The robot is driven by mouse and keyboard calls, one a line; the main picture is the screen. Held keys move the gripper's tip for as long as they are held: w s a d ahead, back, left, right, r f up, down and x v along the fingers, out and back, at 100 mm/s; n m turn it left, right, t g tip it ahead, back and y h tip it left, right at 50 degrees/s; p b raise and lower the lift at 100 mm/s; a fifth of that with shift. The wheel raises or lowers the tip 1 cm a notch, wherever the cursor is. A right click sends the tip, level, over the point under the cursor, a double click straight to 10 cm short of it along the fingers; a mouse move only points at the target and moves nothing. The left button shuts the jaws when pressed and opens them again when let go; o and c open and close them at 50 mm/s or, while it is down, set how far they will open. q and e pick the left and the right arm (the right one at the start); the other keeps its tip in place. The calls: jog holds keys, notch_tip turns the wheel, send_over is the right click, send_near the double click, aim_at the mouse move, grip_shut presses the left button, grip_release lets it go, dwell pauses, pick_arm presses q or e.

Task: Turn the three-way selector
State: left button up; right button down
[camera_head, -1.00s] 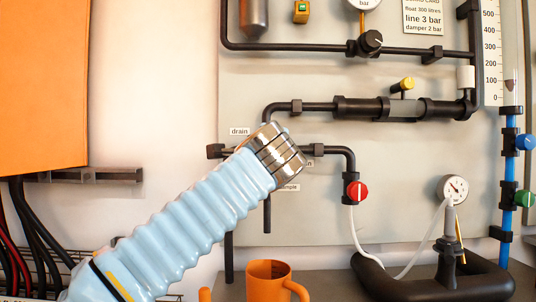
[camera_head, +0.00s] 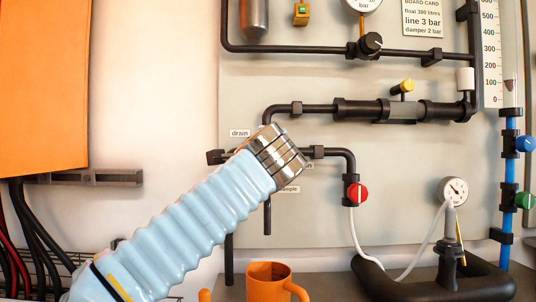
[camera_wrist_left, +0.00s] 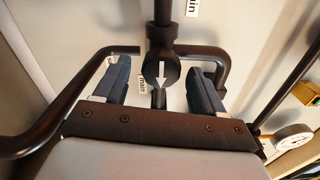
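The three-way selector (camera_wrist_left: 161,73) shows in the left wrist view as a dark round body with a white arrow pointing down in that picture. A dark stub extends below the arrow, towards the gripper's palm. My left gripper (camera_wrist_left: 157,80) is open, with one dark blue finger on each side of the selector and a visible gap on both sides. In the head view my left arm's silver wrist covers the selector and the fingers. A "drain" label (camera_head: 240,133) and a "sample" label (camera_head: 289,189) show beside the wrist. My right gripper is in neither view.
Black pipes (camera_head: 340,152) run left and right of the wrist on the panel. A red-knobbed valve (camera_head: 357,194) is to the right. An orange mug (camera_head: 266,283) stands below. A pressure gauge (camera_head: 453,191) is further right, and an orange cabinet (camera_head: 45,85) is at left.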

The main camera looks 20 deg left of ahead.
pick_arm(q)
jog(key=shift+s+d, duration=0.1)
jog(key=shift+s, duration=0.2)
jog(key=b+v, duration=0.3)
jog(key=v, duration=1)
jog(key=shift+s, duration=0.1)
